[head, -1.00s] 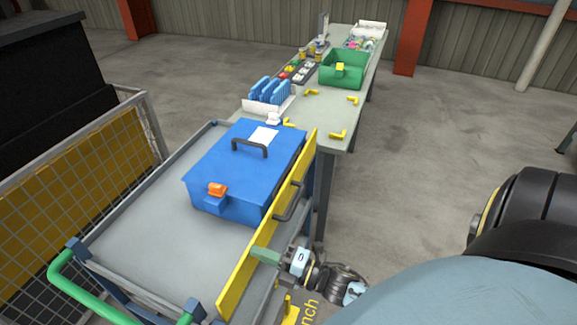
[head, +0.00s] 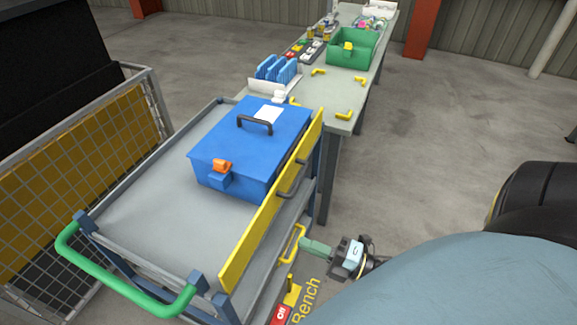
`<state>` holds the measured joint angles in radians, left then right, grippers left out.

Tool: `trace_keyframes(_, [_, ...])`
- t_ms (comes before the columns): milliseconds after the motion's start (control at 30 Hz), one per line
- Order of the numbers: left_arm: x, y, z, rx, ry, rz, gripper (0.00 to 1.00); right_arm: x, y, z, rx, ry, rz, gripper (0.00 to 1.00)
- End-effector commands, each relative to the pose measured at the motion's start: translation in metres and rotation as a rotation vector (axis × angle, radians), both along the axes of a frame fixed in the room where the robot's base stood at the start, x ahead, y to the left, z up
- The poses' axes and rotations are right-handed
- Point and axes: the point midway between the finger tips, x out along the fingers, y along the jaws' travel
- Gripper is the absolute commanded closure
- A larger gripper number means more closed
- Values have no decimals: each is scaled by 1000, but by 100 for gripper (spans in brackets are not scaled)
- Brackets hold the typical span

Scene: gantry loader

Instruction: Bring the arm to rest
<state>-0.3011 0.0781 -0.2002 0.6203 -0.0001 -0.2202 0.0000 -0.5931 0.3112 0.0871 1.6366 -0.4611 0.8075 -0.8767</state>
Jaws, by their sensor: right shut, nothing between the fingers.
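My right gripper (head: 306,246) is at the lower middle of the head view, its green fingers shut and pointing left, with nothing held. It is beside the right side of the cart, just right of a yellow handle (head: 290,244); I cannot tell whether they touch. A yellow panel (head: 262,226) stands along the cart's right edge, with dark handles on its outer face. My left gripper is not in view.
A blue case (head: 220,158) with an orange latch (head: 223,165) sits on the grey cart (head: 150,210). A workbench (head: 335,100) behind carries a green bin (head: 350,53) and blue parts in a rack. A mesh cage (head: 85,170) stands left. Floor right of the bench is clear.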

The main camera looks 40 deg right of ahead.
Motion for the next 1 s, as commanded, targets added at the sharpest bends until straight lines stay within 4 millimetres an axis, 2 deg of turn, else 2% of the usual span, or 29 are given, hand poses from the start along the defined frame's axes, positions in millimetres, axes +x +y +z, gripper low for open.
trace_keyframes(33, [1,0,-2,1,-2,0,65,-8,-4,-2,0,3,-1,100])
trace_keyframes(200, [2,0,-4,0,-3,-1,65,-21,-11,0,-1,0,0,100])
trace_keyframes(467, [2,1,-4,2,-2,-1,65,-24,-13,0,0,0,0,100])
trace_keyframes(567, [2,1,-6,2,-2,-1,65,-23,-14,-8,14,24,-15,100])
trace_keyframes(667, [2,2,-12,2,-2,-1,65,-21,-20,-42,76,126,-73,100])
trace_keyframes(733, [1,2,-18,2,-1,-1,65,-20,-25,-82,153,249,-145,100])
trace_keyframes(867, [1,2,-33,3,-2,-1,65,-34,-32,-180,336,545,-324,100])
trace_keyframes(900, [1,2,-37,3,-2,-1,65,-42,-32,-210,394,639,-384,100])
trace_keyframes(967, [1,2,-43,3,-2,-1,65,-58,-29,-254,476,775,-475,100])
trace_keyframes(1000, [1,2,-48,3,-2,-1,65,-70,-26,-281,529,865,-537,100])
